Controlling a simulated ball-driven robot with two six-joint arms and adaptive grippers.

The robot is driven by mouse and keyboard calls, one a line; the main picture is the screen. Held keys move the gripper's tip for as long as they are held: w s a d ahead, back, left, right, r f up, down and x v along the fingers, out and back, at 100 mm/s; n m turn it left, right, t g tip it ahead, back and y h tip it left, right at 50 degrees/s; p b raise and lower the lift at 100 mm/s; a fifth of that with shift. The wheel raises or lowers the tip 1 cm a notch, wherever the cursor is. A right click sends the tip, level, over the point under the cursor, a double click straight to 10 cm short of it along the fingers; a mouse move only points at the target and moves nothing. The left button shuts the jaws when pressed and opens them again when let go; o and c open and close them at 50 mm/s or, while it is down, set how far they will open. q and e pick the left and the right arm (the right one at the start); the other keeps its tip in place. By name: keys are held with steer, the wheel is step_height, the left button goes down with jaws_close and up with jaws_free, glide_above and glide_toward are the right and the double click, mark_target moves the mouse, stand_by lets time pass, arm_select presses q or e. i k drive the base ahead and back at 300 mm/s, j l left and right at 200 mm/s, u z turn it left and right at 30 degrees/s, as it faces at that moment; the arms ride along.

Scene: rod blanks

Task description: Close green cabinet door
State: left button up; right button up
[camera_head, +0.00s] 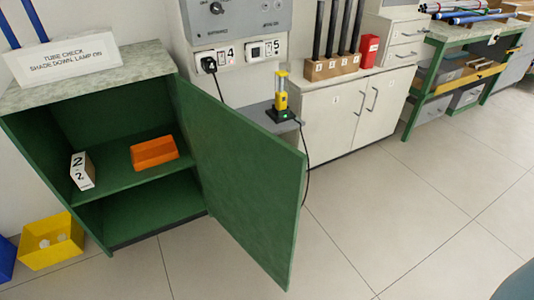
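The green cabinet (125,243) stands at the left with a pale speckled top. Its green door (245,175) is hinged on the cabinet's right side and stands wide open, swung out toward the front right. Inside, an orange bin (154,152) and a white box marked 2 (83,172) sit on the middle shelf. The lower compartment looks empty. Neither of my grippers shows in the head view, so nothing of mine is seen touching the door.
A yellow bin (50,243) is on the floor left of the cabinet. A yellow lamp (281,96) on a black base stands behind the door, its cable hanging down. A white cabinet (352,110) stands further right. The tiled floor (400,225) at front right is clear.

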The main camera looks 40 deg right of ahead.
mark_target(252, 179)
steer(key=l+u, duration=0.15)
steer(key=l, duration=0.4)
steer(key=k+l+u, duration=0.1)
steer(key=l, duration=0.45)
steer(key=k+l+u, duration=0.15)
steer(key=l, duration=0.4)
steer(key=l+u, duration=0.15)
steer(key=l, duration=0.4)
